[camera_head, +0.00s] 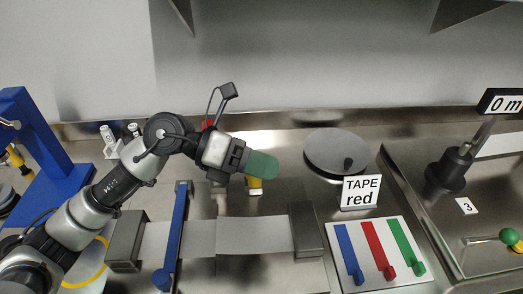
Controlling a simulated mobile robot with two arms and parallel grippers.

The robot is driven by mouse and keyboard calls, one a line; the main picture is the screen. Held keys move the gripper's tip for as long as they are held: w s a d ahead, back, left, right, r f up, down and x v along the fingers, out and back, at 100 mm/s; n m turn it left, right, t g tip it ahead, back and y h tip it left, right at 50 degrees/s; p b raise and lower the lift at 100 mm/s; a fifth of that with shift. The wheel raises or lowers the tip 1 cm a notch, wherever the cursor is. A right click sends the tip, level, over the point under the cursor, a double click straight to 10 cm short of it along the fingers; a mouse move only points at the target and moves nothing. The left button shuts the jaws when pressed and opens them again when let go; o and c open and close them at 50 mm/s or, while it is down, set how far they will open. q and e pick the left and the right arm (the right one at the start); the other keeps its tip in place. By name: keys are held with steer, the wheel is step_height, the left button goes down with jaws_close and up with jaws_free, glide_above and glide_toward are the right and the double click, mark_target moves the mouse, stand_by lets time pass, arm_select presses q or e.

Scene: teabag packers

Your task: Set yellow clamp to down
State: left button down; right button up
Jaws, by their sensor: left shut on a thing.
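A yellow piece (254,186), which I take to be the yellow clamp, shows just under the green fingertips of my left gripper (261,166). Most of it is hidden by the gripper, so its tilt cannot be told. The gripper is shut on it, above the back edge of the grey strip. A long blue clamp bar (177,232) lies across the strip to the left, pointing towards the front. My right gripper is not in view.
The grey strip (255,235) runs between dark end blocks (307,228). To the right are a grey disc (335,150), a "TAPE red" sign (361,192) and a white panel (350,233) with blue, red and green levers. A blue stand (45,150) is at left.

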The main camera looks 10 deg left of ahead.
arm_select(q)
steer(key=shift+s+d+f+m+t+b, duration=0.15)
steer(key=shift+s+f+m+t+b, duration=0.1)
steer(key=shift+s+f+b, duration=0.3)
steer(key=shift+s+d+f+m+t+b, duration=0.15)
steer(key=shift+s+f+m+b, duration=0.1)
steer(key=shift+s+f, duration=0.35)
steer(key=shift+r, duration=0.15)
steer(key=c, duration=0.8)
jaws_free()
steer(key=shift+a, duration=0.15)
steer(key=shift+r+b+v, duration=0.1)
steer(key=shift+b+v, duration=0.7)
steer(key=shift+v, duration=1.85)
steer(key=shift+r+b+v, duration=0.15)
steer(key=shift+b+v, duration=0.6)
steer(key=shift+v, duration=1.95)
